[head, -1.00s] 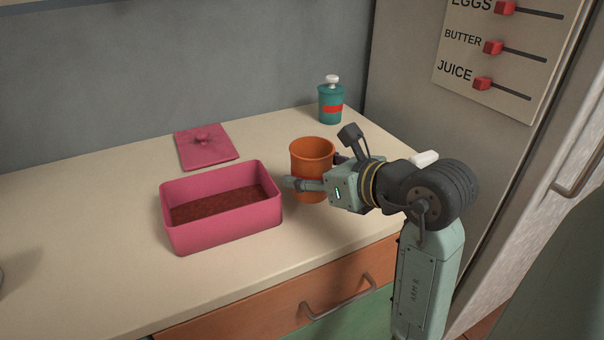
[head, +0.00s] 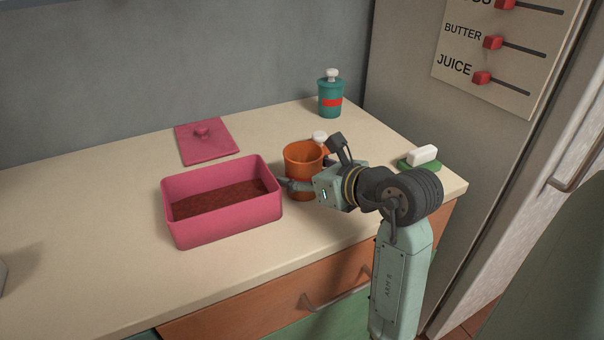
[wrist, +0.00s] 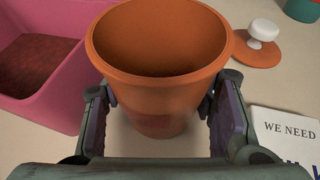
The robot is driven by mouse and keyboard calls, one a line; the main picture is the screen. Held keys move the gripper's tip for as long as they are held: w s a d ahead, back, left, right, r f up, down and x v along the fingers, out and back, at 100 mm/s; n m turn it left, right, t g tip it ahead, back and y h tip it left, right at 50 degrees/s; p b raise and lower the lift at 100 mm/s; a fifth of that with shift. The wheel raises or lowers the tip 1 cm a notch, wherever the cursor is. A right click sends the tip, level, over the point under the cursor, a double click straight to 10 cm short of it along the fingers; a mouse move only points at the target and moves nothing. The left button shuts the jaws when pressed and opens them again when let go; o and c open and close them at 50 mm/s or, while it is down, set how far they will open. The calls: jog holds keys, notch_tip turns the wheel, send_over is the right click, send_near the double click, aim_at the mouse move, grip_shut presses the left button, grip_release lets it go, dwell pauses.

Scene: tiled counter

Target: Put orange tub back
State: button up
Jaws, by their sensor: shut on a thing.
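The orange tub (head: 303,158) is upright and has no lid on. It stands on or just above the counter, right of the pink box; I cannot tell which. My gripper (head: 301,184) is shut on the tub, with a finger on each side of it. The tub fills the middle of the wrist view (wrist: 160,60), and it looks empty inside. An orange lid with a white knob (wrist: 257,45) lies behind it to the right. In the head view only the lid's knob (head: 320,137) shows clearly behind the tub.
The open pink box (head: 225,222) with brown-red contents is close on the tub's left. Its pink lid (head: 207,141) lies behind. A teal lidded jar (head: 331,97) stands at the back. A green dish with a white block (head: 421,157) and a "WE NEED" card (wrist: 286,128) are to the right.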

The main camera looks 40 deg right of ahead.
jog(key=o, duration=1.5)
jog(key=shift+r, duration=0.1)
jog(key=shift+s+r, duration=0.1)
jog(key=shift+s, duration=0.05)
jog(key=b+v, duration=0.1)
jog(key=v, duration=1)
jog(key=shift+s+r, duration=0.1)
jog(key=shift+s, duration=0.25)
